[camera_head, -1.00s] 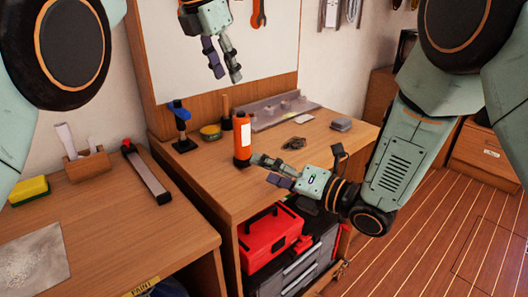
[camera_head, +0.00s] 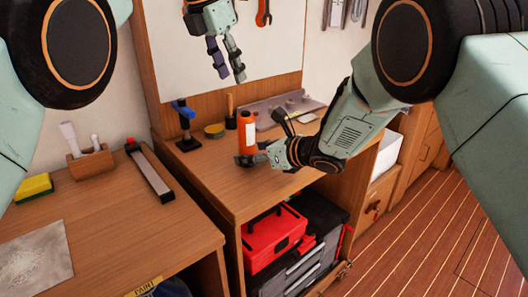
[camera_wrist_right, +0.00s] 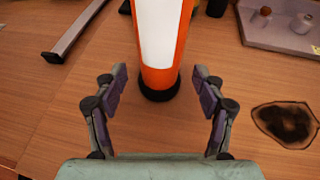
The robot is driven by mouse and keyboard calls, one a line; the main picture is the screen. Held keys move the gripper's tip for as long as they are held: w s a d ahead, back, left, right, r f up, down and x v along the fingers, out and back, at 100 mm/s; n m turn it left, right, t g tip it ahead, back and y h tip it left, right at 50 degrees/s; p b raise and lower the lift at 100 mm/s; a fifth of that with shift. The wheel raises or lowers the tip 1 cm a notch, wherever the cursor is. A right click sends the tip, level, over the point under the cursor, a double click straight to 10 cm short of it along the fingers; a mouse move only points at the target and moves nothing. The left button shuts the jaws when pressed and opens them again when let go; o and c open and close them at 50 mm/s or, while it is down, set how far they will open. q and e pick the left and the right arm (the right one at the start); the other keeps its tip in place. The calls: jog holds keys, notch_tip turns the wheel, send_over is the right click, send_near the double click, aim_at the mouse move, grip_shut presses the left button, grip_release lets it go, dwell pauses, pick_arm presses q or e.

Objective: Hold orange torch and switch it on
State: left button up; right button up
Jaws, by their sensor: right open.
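The orange torch (camera_head: 246,136) stands upright on the wooden workbench (camera_head: 215,180), with a white label on its side and a black base. In the right wrist view the torch (camera_wrist_right: 163,45) stands between and just beyond the fingertips, its top cut off by the frame. My right gripper (camera_head: 256,158) is low over the bench beside the torch's lower part. In the right wrist view my right gripper (camera_wrist_right: 160,80) is open, with a finger on each side and gaps to the torch. My left gripper (camera_head: 225,76) hangs high before the white board, its fingers apart and empty.
A grey tray (camera_head: 290,106) lies behind. A dark stain (camera_wrist_right: 287,122) marks the bench at right.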

aim_at(253, 152)
jog(key=shift+x, duration=1.5)
jog(key=shift+c, duration=0.4)
